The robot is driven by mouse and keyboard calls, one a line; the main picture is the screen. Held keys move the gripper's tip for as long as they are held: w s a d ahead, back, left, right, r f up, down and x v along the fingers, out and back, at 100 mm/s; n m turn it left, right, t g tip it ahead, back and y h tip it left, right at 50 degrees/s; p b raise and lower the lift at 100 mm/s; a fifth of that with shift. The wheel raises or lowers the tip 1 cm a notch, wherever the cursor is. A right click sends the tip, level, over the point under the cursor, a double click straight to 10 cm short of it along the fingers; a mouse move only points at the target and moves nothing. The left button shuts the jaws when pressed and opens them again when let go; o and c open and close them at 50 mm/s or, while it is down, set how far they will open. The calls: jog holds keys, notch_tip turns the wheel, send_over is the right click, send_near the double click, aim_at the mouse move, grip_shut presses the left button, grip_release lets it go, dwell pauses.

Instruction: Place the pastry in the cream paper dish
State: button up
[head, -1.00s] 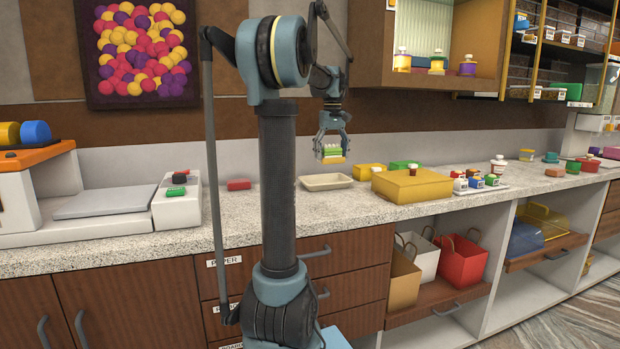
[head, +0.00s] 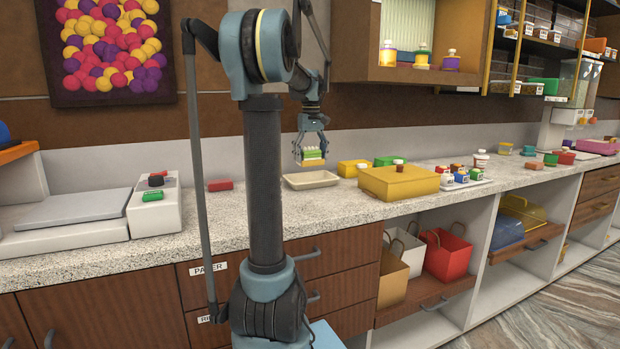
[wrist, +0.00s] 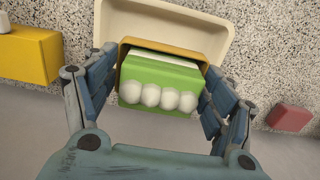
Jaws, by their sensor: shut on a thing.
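The pastry (head: 312,155) is a small block with a yellow-orange base and a green body; in the wrist view the pastry (wrist: 160,82) also shows a row of white blobs along one side. The cream paper dish (head: 311,180) is a shallow tray on the counter. The pastry is held above the dish, apart from it in the head view. In the wrist view the dish (wrist: 205,20) is partly hidden behind the pastry.
A large yellow box (head: 398,183) stands right of the dish, with a smaller yellow box (head: 353,168) and a green one (head: 389,160) behind. A red block (head: 220,185) lies to the left. A scale (head: 85,212) stands further left. Speckled counter is free before the dish.

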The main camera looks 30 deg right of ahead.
aim_at(311, 150)
jog(key=shift+f, duration=3.65)
jog(key=shift+f, duration=0.1)
jog(key=o, duration=1.1)
notch_tip(311, 150, up, 12)
jog(key=shift+r, duration=0.15)
jog(key=shift+s, duration=0.1)
